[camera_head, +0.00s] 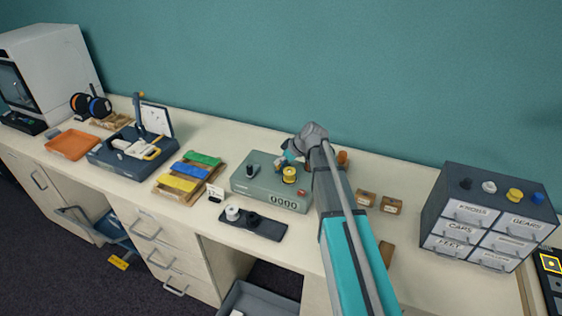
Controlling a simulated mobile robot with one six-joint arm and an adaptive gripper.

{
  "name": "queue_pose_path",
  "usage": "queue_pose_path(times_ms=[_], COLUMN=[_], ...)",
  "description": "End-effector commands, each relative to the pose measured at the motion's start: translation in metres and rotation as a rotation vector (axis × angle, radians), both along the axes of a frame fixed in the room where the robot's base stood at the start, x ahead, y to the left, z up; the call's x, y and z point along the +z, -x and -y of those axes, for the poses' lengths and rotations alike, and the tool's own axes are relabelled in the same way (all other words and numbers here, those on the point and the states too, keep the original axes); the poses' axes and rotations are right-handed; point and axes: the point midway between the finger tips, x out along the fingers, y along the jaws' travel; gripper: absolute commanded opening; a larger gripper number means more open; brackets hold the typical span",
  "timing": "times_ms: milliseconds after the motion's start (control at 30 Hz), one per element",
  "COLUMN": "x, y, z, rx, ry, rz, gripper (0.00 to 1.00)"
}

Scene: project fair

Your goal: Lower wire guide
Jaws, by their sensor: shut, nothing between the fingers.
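A grey-green winding box (262,190) with a number display on its front stands on the bench. A black knob (252,170) and a yellow spool (289,175) are on its top. My gripper (286,159) is over the back edge of this box, just behind the yellow spool. It is shut and holds nothing visible. The wire guide cannot be told apart here; my gripper and forearm cover the back and right of the box. Whether my gripper touches the guide cannot be seen.
A dark tray (267,230) with a white and a black knob lies in front of the box. An orange-brown spool (342,157) and small brown boxes (366,198) are right of my arm. A labelled drawer cabinet (433,222) stands farther right. Coloured strips (190,171) lie left.

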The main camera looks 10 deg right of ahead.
Motion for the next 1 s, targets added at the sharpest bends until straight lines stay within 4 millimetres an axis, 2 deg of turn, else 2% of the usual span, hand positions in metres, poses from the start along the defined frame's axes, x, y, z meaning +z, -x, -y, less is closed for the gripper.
queue_pose_path(times_ms=[267, 633, 1000], x=[0.014, 0.044, 0.074], y=[0.001, 0.003, 0.019], z=[-0.001, -0.005, 0.016], rx=[0.0, 0.0, -0.001], ry=[0.0, 0.0, 0.0], rz=[0.0, 0.0, 0.0], gripper=[0.0, 0.0, 0.0])
